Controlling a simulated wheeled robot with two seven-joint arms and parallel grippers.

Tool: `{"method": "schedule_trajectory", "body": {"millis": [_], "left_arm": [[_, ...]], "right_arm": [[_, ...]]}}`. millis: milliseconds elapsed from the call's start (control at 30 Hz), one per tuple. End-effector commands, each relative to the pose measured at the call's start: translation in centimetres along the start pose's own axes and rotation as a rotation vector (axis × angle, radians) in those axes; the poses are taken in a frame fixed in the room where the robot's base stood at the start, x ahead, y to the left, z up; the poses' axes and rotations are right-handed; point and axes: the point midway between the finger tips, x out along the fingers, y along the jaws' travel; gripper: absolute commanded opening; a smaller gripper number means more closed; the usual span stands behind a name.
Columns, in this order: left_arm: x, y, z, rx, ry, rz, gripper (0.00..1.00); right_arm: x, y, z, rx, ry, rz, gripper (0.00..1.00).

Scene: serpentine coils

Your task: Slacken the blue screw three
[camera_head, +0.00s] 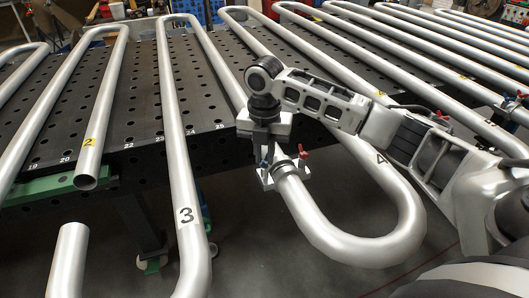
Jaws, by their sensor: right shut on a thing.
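A small blue screw (264,164) shows at the clamp's left side, right under the gripper. The jaws appear shut on this blue screw, though the gripper body hides part of the contact. A red screw (303,153) stands on the clamp's right side, clear of the jaws. My left gripper is not in view.
A dark perforated table (140,75) carries several long silver serpentine tubes. The tube marked 3 (180,150) runs to the left of the clamp. An open tube end marked 2 (87,170) and another tube end (72,240) stand farther left. Open floor lies below the table edge.

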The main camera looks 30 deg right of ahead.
Motion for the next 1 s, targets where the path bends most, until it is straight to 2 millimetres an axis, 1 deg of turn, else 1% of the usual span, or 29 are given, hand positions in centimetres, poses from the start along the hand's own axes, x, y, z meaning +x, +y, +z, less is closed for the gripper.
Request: {"method": "schedule_trajectory", "body": {"millis": [33, 567, 600, 633, 900, 1000], "left_arm": [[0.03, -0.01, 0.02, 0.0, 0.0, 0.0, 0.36], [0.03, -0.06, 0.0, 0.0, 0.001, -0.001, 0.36], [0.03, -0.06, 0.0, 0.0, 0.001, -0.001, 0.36], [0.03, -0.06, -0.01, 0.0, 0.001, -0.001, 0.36], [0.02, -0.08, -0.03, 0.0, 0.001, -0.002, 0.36], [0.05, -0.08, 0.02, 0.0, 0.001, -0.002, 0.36]], "right_arm": [[0.34, -0.12, -0.14, -0.001, 0.005, -0.007, 0.0], [0.27, -0.12, -0.08, 0.001, 0.003, -0.006, 0.0], [0.26, -0.12, -0.07, 0.001, 0.003, -0.006, 0.21], [0.25, -0.11, -0.07, 0.001, 0.003, -0.006, 0.27], [0.04, -0.04, 0.0, 0.001, 0.0, -0.002, 0.27], [-0.43, 0.01, 0.04, 0.001, -0.001, 0.0, 0.27]]}}
